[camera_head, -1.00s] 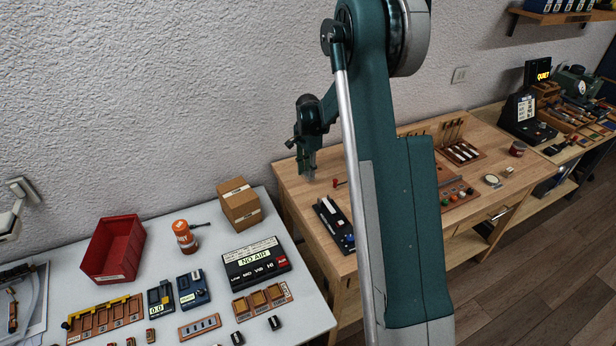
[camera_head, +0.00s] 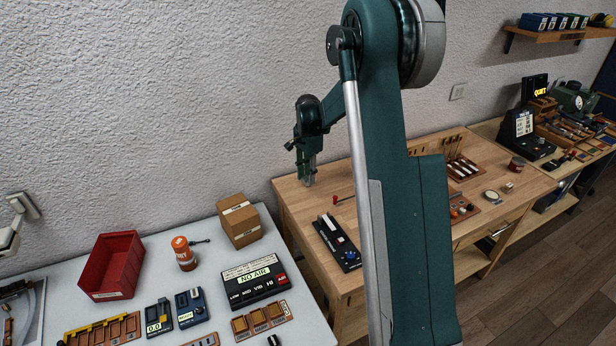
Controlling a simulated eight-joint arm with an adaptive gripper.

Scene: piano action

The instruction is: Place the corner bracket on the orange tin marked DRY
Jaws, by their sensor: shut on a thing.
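The orange tin (camera_head: 183,253) stands upright on the pale left table, beside the red bin; its marking is too small to read. My gripper (camera_head: 309,182) points down over the back left of the wooden bench, to the right of the tin and well apart from it. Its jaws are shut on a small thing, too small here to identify. I cannot make out the corner bracket anywhere else; my arm hides part of the bench.
A cardboard box (camera_head: 239,220) stands just right of the tin, with a dark rod between them. The red bin (camera_head: 111,266) is left of it. A black NO AIR panel (camera_head: 254,281) lies in front. The wooden bench (camera_head: 290,190) has small tools and a black device (camera_head: 337,242).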

